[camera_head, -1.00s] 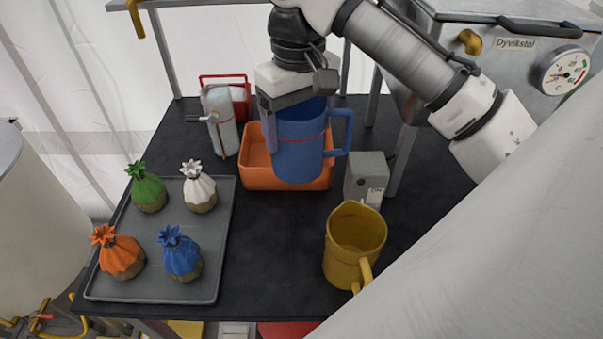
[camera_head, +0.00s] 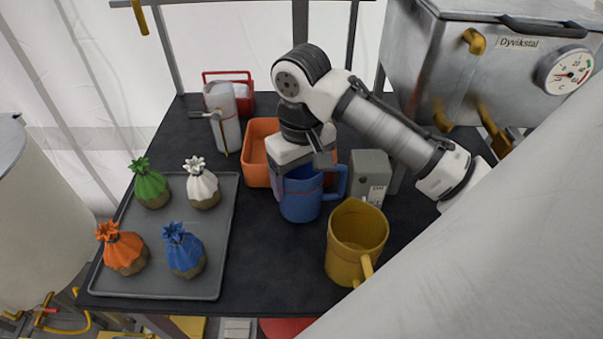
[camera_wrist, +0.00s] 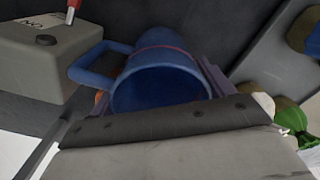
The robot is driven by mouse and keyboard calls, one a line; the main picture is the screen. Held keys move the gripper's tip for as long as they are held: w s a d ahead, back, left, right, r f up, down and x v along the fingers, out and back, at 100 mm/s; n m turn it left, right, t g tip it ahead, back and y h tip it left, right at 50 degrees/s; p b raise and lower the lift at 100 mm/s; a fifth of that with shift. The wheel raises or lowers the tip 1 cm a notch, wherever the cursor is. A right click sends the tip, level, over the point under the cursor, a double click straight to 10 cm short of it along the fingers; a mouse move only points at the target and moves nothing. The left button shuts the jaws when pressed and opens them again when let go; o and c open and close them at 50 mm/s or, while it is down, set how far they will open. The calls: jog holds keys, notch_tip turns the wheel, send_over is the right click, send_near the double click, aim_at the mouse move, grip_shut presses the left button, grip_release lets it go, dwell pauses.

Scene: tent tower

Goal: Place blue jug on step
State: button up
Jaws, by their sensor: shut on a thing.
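The blue jug (camera_head: 300,206) is in the middle of the head view, upright or nearly so, just in front of the orange bin. Its handle points right. My gripper (camera_head: 304,178) comes from above and is shut on the jug's body near the rim. In the wrist view the blue jug (camera_wrist: 160,85) sits between the fingers of my gripper (camera_wrist: 155,92), with its open mouth facing the camera. I cannot tell whether the jug's base touches the dark tabletop. I cannot make out a clear step.
The dark table (camera_head: 260,270) holds a yellow jug (camera_head: 345,260) close at front right, a grey box (camera_head: 370,172) at right, an orange bin (camera_head: 256,165) behind, and a tray (camera_head: 160,286) with several tied sacks at left. A white dispenser (camera_head: 226,125) and red basket (camera_head: 236,88) stand behind.

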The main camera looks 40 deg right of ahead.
jog(key=shift+f, duration=0.2)
jog(key=o, duration=1)
jog(key=shift+r, duration=0.1)
